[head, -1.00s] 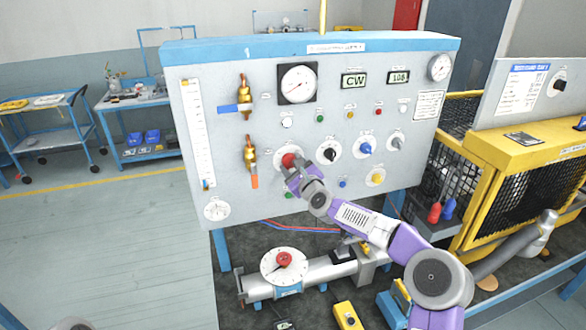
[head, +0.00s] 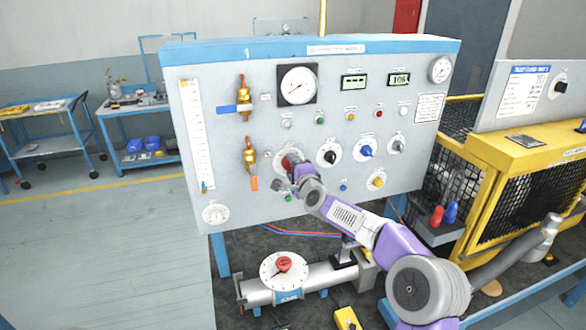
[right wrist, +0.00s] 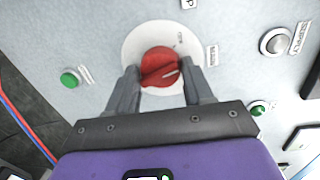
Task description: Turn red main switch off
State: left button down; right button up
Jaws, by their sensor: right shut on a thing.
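The red main switch (head: 286,161) is a round red knob on a pale disc, low on the left half of the grey panel (head: 220,150). My right gripper (head: 293,168) is at the knob and hides part of it. In the right wrist view the knob (right wrist: 158,62) sits between the two fingers of my right gripper (right wrist: 161,74), which are shut on its sides. A pale pointer mark on the knob points to the right in that view. My left gripper is not in view.
A black knob (head: 328,153) and a blue knob (head: 366,152) are right of the switch. A green button (head: 288,198) is just below it. A second red knob on a white dial (head: 284,265) is on the pipe below. A yellow cage (head: 500,150) stands at right.

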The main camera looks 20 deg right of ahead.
jog(key=n, duration=0.5)
jog(key=shift+r+h+p, duration=0.35)
jog(key=shift+h, duration=0.05)
dwell(0.3)
jog(key=o, duration=1)
jog(key=shift+f, duration=0.2)
jog(key=s+b, duration=0.2)
jog(key=s, duration=0.5)
jog(key=shift+s+r, duration=0.3)
jog(key=shift+r, duration=0.1)
